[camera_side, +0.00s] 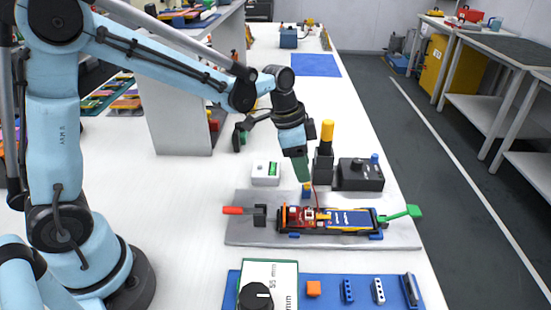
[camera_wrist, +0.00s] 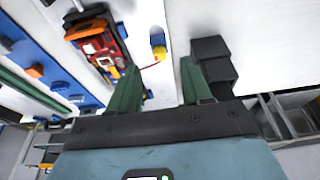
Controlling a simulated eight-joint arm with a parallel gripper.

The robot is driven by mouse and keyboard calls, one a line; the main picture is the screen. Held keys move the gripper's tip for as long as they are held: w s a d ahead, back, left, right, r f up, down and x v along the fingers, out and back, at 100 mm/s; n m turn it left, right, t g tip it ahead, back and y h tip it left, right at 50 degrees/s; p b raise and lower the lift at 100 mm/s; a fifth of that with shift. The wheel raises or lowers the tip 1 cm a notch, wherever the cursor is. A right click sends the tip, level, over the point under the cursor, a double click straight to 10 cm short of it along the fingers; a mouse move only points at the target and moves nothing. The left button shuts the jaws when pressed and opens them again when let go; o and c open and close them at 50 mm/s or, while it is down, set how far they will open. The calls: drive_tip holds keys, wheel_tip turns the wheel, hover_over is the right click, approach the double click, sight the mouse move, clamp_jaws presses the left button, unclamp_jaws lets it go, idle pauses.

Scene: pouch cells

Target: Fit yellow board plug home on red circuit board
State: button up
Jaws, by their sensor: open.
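The red circuit board (camera_side: 300,216) lies in a dark fixture on the grey plate, beside a blue pouch cell (camera_side: 352,218). It also shows at upper left in the wrist view (camera_wrist: 96,46). The small yellow plug (camera_wrist: 159,51) sits at a blue holder (camera_wrist: 157,39), apart from the board, with a thin red wire running toward the board. My gripper (camera_wrist: 158,72) is open and empty, its green fingers spread. The plug lies in the gap's direction, beyond the fingertips. In the side view my gripper (camera_side: 302,174) hangs just above the blue holder, where the plug is hard to make out.
A black box with a yellow-topped post (camera_side: 326,145) and a black knob box (camera_side: 358,175) stand close behind right. A white box (camera_side: 266,173) stands left. A red-handled clamp (camera_side: 240,211) and green lever (camera_side: 402,213) flank the fixture. A blue parts strip (camera_side: 330,292) lies in front.

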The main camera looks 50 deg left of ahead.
drive_tip(key=v, duration=0.7)
drive_tip(key=shift+s+a+r, duration=0.1)
drive_tip(key=shift+r, duration=0.3)
drive_tip(key=shift+c, duration=0.4)
drive_tip(key=m+g+y, duration=0.2)
drive_tip(key=m, duration=1.6)
hover_over(307, 186)
drive_tip(key=f, duration=0.6)
drive_tip(key=shift+w+a+f, duration=0.15)
drive_tip(key=shift+w+f, duration=0.05)
drive_tip(key=shift+w, duration=0.15)
drive_tip(key=shift+w+a+f, duration=0.1)
drive_tip(key=shift+a+f, duration=0.1)
drive_tip(key=shift+f, duration=1.2)
drive_tip(key=shift+w+a+f, duration=0.1)
drive_tip(key=shift+a+f, duration=0.05)
drive_tip(key=shift+f, duration=1.2)
drive_tip(key=shift+c, duration=0.4)
clamp_jaws()
